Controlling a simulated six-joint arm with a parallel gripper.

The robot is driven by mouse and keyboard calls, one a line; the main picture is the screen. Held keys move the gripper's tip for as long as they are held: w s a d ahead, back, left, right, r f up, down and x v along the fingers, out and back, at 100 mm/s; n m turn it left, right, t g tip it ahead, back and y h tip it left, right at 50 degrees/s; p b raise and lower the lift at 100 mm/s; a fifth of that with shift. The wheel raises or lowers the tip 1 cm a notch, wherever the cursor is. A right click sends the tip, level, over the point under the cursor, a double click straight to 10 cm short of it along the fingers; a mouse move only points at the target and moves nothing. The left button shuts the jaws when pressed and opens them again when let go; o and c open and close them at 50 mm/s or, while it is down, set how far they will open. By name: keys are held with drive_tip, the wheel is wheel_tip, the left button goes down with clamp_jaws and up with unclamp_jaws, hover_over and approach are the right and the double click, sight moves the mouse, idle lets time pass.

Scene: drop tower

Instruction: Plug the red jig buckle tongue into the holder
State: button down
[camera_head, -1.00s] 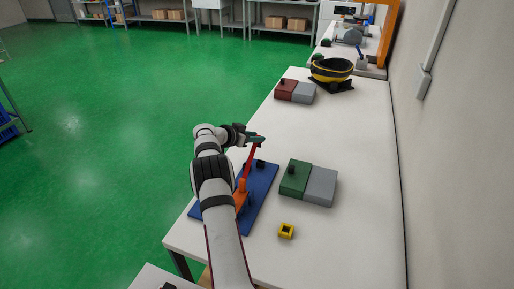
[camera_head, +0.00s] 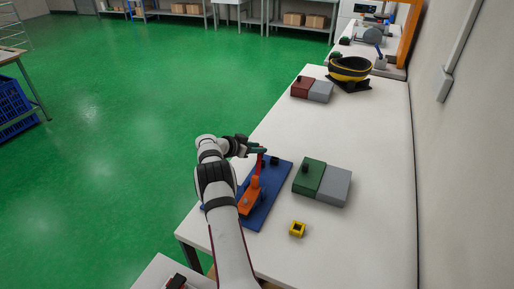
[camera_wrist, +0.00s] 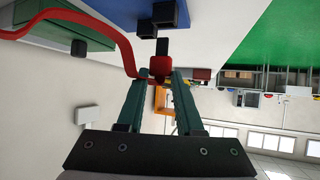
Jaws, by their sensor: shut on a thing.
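My gripper (camera_head: 260,148) is above the far end of the blue board (camera_head: 268,207). It is shut on the red buckle tongue (camera_wrist: 158,67), which sits between its two green fingertips in the wrist view. A dark tip projects from the red part toward small black blocks (camera_wrist: 168,13) on the blue board; whether they touch I cannot tell. A red strap (camera_wrist: 95,22) curves away from the tongue to the left. In the head view the black block (camera_head: 275,160) stands at the board's far end, just right of the red strap (camera_head: 259,165). An orange clamp-like part (camera_head: 251,193) stands on the board.
A green and grey box pair (camera_head: 323,182) stands right of the board. A small yellow square part (camera_head: 297,229) lies nearer. A red and grey box pair (camera_head: 311,89) and a black-yellow ring (camera_head: 349,69) are farther back. The white table (camera_head: 370,130) is otherwise mostly clear.

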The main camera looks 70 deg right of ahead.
sight(260, 155)
drive_tip(key=shift+f, duration=0.1)
drive_tip(key=shift+f, duration=0.25)
drive_tip(key=shift+f, duration=0.15)
drive_tip(key=shift+f, duration=1.25)
drive_tip(key=shift+f, duration=0.15)
drive_tip(key=shift+c, duration=2.4)
unclamp_jaws()
drive_tip(key=v, duration=1.5)
drive_tip(key=shift+w+a+r, duration=0.15)
drive_tip(key=shift+a+r, duration=0.05)
drive_tip(key=shift+a, duration=0.1)
